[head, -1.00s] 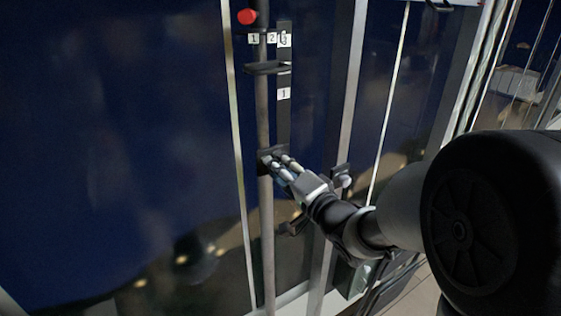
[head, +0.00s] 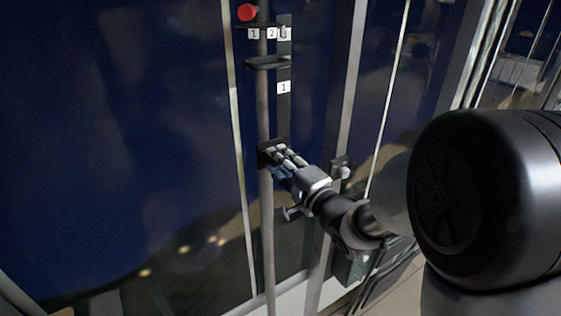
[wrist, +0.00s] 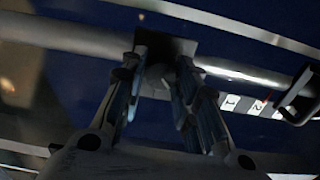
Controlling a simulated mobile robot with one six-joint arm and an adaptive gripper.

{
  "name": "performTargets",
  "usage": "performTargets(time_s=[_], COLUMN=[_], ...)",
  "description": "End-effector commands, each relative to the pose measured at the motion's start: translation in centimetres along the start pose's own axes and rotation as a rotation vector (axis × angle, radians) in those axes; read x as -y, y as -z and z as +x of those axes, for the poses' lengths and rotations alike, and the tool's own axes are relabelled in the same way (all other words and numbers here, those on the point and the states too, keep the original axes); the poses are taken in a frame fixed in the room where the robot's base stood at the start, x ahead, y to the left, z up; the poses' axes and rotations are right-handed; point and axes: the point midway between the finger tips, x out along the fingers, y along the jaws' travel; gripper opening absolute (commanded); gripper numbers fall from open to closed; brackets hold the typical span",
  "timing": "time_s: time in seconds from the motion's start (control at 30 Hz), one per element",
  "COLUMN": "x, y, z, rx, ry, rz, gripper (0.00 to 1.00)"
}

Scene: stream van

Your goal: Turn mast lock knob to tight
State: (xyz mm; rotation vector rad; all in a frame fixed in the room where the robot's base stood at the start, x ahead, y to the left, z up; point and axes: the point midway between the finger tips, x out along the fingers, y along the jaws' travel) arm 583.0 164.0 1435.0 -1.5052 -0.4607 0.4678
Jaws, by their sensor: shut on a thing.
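The mast (head: 266,214) is an upright grey pole in front of a dark blue panel. A dark bracket (head: 268,150) sits on it at mid height. My gripper (head: 279,153) reaches this bracket from the lower right. In the wrist view my gripper (wrist: 158,78) has its fingers on both sides of a small grey knob (wrist: 157,74) at the dark bracket and is shut on it. The fingers hide most of the knob, so I cannot tell its turn angle or any marking on it.
Above are a red knob (head: 247,12), a black loop bracket (head: 266,62) and white number labels (head: 284,88). A small round fitting (head: 345,172) is right of my gripper, and a lever-like part (head: 292,213) is below it. Open space lies left of the mast.

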Motion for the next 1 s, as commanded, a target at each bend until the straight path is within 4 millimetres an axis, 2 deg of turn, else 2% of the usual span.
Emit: performTargets(time_s=[0.13, 0.17, 0.43, 0.77, 0.87, 1.0], x=[0.0, 0.0, 0.0, 0.0, 0.0, 0.0], y=[0.0, 0.0, 0.0, 0.0, 0.1, 0.1], z=[0.0, 0.0, 0.0, -0.1, -0.8, -3.1], rx=[0.000, 0.000, 0.000, 0.000, -0.001, -0.004], ry=[0.000, 0.000, 0.000, 0.000, 0.000, -0.001], rz=[0.001, 0.001, 0.000, -0.001, -0.001, 0.000], gripper=[0.05, 0.30, 0.48, 0.49, 0.49, 0.49])
